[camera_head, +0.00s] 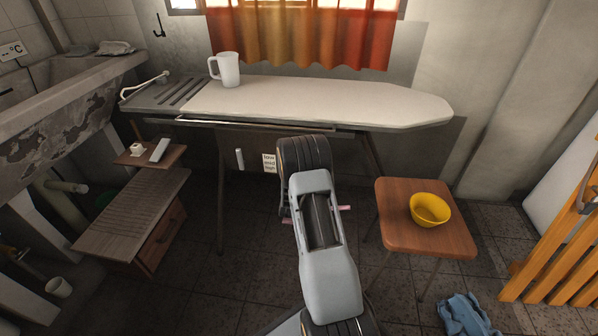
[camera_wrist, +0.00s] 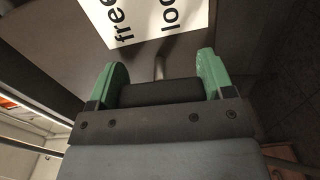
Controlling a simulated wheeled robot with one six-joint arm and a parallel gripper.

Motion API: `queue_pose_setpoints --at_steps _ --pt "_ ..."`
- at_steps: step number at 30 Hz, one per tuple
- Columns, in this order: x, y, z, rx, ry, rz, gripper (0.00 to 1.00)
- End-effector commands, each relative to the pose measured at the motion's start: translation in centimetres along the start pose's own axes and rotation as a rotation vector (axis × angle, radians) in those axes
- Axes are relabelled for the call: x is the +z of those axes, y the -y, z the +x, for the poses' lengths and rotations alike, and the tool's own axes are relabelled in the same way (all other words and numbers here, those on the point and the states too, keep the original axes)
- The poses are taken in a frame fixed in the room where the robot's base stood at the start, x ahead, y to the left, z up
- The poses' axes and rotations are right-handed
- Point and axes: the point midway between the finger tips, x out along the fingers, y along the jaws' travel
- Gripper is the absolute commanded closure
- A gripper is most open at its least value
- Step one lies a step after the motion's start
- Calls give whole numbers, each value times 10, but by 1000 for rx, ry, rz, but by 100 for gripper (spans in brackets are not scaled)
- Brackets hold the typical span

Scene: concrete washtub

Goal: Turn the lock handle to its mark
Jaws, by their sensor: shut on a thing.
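The label reads "free" and what looks like "lock", cut off by the picture's top edge. My gripper (camera_wrist: 162,64) is shut on the handle. A dark bar lies across between the finger bases; I cannot tell if it is part of the handle. In the head view the label (camera_head: 269,163) shows under the ironing board, while my arm hides the gripper and handle. The handle's exact angle to its mark is unclear.
The ironing board (camera_head: 330,101) spans above my arm with a white mug (camera_head: 228,70) on it. A wooden stool (camera_head: 440,240) with a yellow bowl (camera_head: 429,209) stands close on the right. A low cabinet (camera_head: 135,215) is on the left. A blue cloth (camera_head: 465,314) lies on the floor.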

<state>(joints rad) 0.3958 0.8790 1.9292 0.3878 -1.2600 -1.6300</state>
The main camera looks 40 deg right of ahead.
Motion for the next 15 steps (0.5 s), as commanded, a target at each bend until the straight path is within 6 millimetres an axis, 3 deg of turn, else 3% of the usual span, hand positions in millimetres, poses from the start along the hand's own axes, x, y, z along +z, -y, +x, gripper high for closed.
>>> queue_pose_setpoints --at_steps 15 --pt "-1 -1 1 3 -1 -82 49"
